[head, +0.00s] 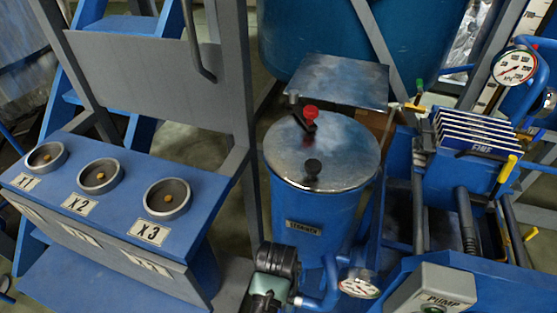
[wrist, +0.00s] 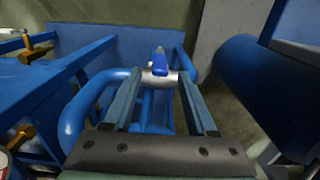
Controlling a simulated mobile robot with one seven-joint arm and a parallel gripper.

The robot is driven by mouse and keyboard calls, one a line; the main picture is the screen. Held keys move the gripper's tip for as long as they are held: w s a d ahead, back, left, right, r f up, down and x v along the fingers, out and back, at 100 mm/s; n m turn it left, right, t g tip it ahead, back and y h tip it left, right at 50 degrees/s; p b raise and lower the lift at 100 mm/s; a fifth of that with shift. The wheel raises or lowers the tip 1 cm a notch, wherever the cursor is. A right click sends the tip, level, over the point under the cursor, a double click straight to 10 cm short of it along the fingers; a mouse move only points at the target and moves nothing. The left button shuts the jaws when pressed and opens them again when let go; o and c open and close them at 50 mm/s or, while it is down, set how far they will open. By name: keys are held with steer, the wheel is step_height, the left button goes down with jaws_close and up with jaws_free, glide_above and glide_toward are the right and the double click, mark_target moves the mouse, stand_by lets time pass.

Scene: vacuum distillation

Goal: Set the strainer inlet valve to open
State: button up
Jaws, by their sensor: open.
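The strainer (head: 318,210) is a blue drum with a grey metal lid, at the centre of the head view. In the wrist view a valve with a blue handle (wrist: 159,62) sits on a pale metal body (wrist: 158,78) on blue piping. It looks like the strainer inlet valve, but no label shows. The handle points away from me, roughly in line with my fingers. My gripper (wrist: 162,82) is open, its two fingers either side of the valve, with no clear contact. In the head view my dark wrist is at the bottom centre, and the valve cannot be made out.
Blue pipes (wrist: 75,115) curve close beside my left finger. A large blue cylinder (wrist: 240,75) stands at the right. Yellow handles (wrist: 40,52) are at the left. A gauge (head: 360,285) and the pump box (head: 435,292) are right of my wrist in the head view.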

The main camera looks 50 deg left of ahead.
step_height(320, 180, down, 7)
steer(key=shift+b, duration=0.9)
jaws_close()
steer(key=shift+w, duration=0.1)
stand_by(0.7)
